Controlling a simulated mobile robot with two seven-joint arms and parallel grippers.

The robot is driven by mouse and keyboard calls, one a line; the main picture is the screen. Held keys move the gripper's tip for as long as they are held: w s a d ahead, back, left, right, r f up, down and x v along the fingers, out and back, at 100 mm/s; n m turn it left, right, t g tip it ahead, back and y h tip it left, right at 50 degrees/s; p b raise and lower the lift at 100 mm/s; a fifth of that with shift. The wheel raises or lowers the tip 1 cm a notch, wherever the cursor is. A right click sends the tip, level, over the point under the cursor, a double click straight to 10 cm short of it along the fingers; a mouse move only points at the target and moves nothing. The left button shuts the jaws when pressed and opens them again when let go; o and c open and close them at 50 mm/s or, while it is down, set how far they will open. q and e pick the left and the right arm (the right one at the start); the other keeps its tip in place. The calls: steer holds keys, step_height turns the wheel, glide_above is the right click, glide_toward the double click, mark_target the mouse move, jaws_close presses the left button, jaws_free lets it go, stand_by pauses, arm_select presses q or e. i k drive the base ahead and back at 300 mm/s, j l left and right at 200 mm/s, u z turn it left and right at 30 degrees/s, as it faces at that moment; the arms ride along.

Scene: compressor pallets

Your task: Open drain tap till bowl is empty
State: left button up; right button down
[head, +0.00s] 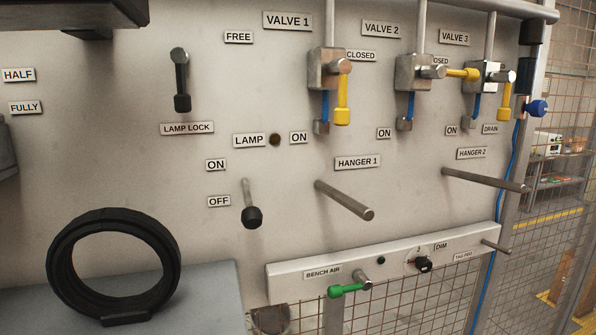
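A DRAIN label (490,129) is on the panel below valve 3 (484,76), at the upper right. Valve 3's yellow handle (504,100) points down. A blue knob (538,107) sticks out to the right at the panel's right edge, beside a small brownish block (520,107). Dark parts (531,60) sit above it on the edge post. I cannot tell which part is the drain tap, and no bowl or liquid level is clearly visible. Neither of my grippers is in view.
Valve 1's yellow handle (342,100) points down; valve 2's yellow handle (462,73) points right. Hanger pegs (345,200) (485,180) project from the panel. A green bench air handle (347,291) is below. A black ring (113,262) stands at lower left. Wire mesh (565,150) borders the right.

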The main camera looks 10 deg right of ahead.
mark_target(538, 108)
steer(key=z, duration=1.4)
